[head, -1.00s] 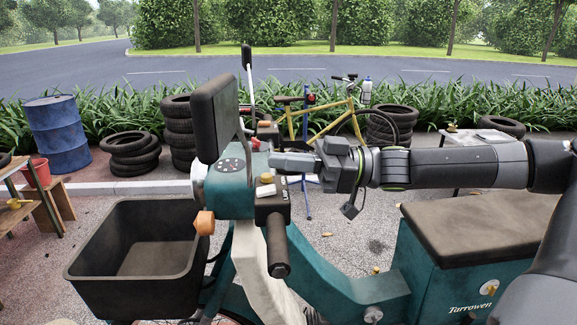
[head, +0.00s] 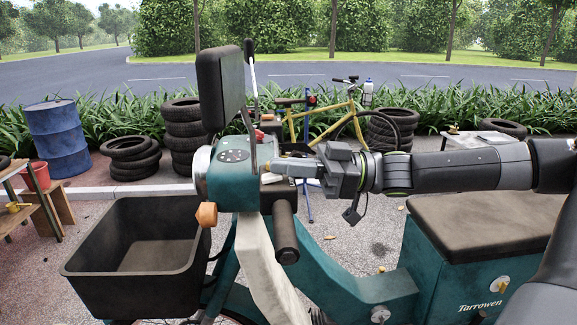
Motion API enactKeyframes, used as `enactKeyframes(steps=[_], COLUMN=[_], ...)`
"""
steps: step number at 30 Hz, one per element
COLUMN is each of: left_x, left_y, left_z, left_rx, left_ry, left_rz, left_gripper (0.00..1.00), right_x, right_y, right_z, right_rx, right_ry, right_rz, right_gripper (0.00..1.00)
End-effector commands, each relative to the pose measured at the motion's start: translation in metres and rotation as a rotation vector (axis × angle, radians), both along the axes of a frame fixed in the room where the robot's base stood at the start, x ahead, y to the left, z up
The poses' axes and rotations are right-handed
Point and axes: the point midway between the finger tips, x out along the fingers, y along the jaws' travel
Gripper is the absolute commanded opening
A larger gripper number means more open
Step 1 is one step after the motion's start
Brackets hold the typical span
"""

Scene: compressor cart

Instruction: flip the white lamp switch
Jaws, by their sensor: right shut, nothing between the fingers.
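The teal scooter-like cart (head: 232,185) has a dark handlebar grip (head: 286,232) pointing toward me. A small pale piece, possibly the white lamp switch (head: 270,178), shows just below my right fingertips, beside the teal head. It is mostly covered, and I cannot tell its position. My right gripper (head: 274,167) comes in from the right, shut and empty, with its tips at the inner side of the teal head. I cannot tell if the tips touch the switch. My left gripper is not in view.
A dark upright panel (head: 221,88) and a thin lever rise above the head. An orange indicator (head: 207,214) sticks out at its left. A black tray (head: 135,250) is at left, and a teal box with a dark seat (head: 485,227) at right. Tyres and a yellow bicycle stand behind.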

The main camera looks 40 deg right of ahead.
Motion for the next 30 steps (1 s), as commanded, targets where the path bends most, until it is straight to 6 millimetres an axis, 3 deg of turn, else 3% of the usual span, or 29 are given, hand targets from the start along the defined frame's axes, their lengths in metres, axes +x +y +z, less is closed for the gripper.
enactKeyframes(steps=[8, 15, 25, 30], left_x=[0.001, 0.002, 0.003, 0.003], left_y=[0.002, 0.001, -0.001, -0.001], left_z=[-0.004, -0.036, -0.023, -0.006], left_rx=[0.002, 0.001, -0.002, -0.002], left_ry=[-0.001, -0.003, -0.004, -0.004], left_rz=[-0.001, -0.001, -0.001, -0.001], left_gripper=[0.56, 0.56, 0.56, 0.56], right_x=[0.000, -0.001, 0.000, 0.000], right_y=[0.000, -0.001, -0.001, -0.001], right_z=[-0.003, -0.015, -0.004, 0.013], right_rx=[0.009, 0.081, 0.075, 0.075], right_ry=[-0.005, -0.052, -0.047, -0.048], right_rz=[-0.001, 0.000, -0.002, -0.002], right_gripper=[0.00, 0.00, 0.00, 0.00])
